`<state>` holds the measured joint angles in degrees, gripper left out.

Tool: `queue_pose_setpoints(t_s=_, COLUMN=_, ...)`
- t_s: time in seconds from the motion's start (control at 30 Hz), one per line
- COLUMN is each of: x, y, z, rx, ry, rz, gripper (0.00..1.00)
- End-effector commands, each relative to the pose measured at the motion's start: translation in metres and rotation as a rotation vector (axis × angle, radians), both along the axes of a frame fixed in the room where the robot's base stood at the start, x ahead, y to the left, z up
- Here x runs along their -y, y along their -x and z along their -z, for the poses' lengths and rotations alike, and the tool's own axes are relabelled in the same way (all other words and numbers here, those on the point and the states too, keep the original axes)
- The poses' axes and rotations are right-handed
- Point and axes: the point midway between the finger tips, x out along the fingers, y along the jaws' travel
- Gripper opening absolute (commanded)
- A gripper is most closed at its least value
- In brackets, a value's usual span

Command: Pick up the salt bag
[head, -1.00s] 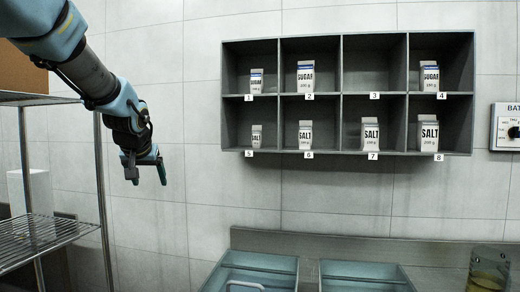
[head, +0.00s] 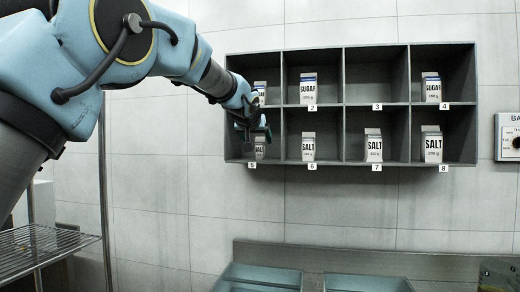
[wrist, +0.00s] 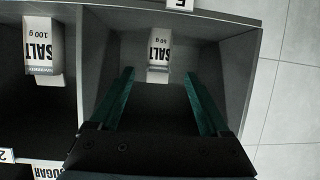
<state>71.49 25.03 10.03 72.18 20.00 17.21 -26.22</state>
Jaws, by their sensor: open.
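A small white salt bag (wrist: 158,48), marked 50 g, stands in compartment 5 of the wall shelf. In the head view this bag (head: 260,151) is partly hidden behind my gripper (head: 255,133). In the wrist view my gripper (wrist: 157,74) is open, with one green finger on each side of the bag's line. The bag shows beyond the fingertips, centred between them, and nothing is held. Other salt bags stand in compartment 6 (head: 309,147), compartment 7 (head: 373,146) and compartment 8 (head: 431,145). The compartment 6 bag (wrist: 43,50) reads 100 g in the wrist view.
The grey shelf (head: 345,105) has divider walls close on both sides of my gripper. Sugar bags (head: 309,88) stand in its upper row; compartment 3 is empty. Blue bins (head: 258,278) sit below. A wire rack (head: 45,245) stands at the left.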

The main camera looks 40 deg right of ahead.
Motion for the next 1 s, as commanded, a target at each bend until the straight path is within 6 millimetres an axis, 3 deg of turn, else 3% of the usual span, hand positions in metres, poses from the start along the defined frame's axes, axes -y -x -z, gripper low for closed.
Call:
queue_pose_setpoints(t_s=0.4, x=0.036, y=-0.023, z=0.025, rx=0.000, ry=-0.002, rz=-0.001, gripper=0.80)
queue_pose_setpoints(t_s=0.67, x=0.038, y=-0.024, z=0.027, rx=0.000, ry=0.000, rz=0.000, gripper=0.80)
queue_pose_setpoints(t_s=1.0, x=0.038, y=-0.024, z=0.027, rx=0.000, ry=-0.001, rz=0.000, gripper=0.44)
